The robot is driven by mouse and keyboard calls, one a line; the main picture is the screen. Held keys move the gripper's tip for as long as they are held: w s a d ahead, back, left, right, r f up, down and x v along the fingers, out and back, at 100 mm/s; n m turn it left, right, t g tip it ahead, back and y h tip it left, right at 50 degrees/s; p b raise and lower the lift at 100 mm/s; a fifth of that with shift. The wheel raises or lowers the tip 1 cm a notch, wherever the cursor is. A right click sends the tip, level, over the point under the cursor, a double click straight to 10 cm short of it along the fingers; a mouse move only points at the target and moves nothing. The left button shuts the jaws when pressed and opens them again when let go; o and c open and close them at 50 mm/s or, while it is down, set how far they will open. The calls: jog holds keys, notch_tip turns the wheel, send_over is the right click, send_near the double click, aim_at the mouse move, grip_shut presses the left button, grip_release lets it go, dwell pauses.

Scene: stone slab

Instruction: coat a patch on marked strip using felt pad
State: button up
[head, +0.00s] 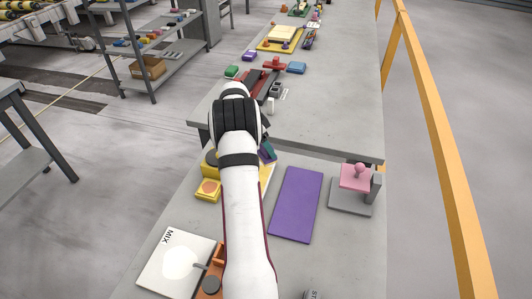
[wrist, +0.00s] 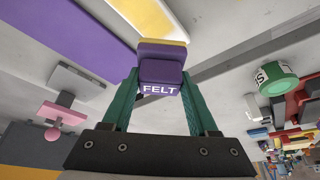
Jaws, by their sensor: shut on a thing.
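In the wrist view my gripper (wrist: 160,78) has green fingers shut on a purple felt pad (wrist: 160,66) labelled FELT. A teal bit of my gripper (head: 267,151) shows there, but the pad is hidden. A white MIX plate (head: 153,272) with a pale puddle (head: 180,262) lies at the lower left.
A purple board (head: 297,205) lies right of my arm, with a pink-topped grey stand (head: 357,178) beyond it. An orange holder (head: 209,291) is near the MIX plate. A yellow rail (head: 440,140) runs at the right.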

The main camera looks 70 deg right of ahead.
jog(key=shift+r, duration=2.2)
